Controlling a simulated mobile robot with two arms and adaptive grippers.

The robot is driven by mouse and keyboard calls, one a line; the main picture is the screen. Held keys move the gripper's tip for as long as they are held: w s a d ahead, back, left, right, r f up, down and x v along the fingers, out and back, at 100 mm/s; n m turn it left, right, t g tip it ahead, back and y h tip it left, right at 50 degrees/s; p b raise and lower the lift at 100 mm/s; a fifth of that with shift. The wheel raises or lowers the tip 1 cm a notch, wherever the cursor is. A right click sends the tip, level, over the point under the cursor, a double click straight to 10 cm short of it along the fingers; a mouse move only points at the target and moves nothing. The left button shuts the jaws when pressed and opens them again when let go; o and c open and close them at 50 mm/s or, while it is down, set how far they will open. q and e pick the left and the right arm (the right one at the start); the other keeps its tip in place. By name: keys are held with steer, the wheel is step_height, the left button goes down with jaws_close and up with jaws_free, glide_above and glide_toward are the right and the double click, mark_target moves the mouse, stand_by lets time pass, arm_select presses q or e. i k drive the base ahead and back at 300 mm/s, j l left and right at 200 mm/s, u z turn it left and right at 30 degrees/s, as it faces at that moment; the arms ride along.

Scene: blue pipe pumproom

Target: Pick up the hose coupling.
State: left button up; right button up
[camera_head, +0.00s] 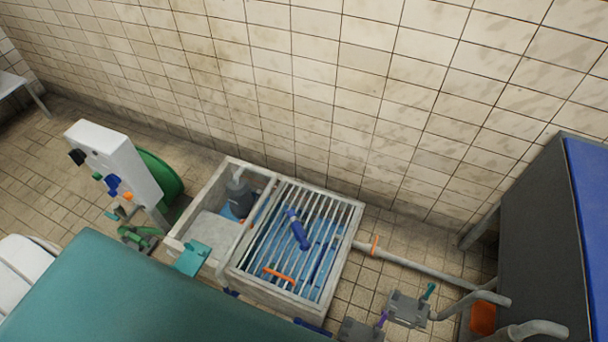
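A dark blue cylindrical piece (298,229) lies tilted on the bars of a metal grate (338,205), in the middle of the view. It may be the hose coupling, but it is too small to be sure. An orange handle-like bar (279,275) lies at the near part of the grate. Neither of my grippers shows in the head view.
The grate covers the right part of a concrete pit (222,177); a grey pump (238,198) stands in its open left part. A teal surface (130,290) fills the lower left. A white panel (118,165) stands left, a grey pipe (420,268) runs right.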

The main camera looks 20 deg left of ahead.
mark_target(298, 229)
steer(key=u, duration=0.7)
steer(key=j+z, duration=0.15)
steer(key=j, duration=0.15)
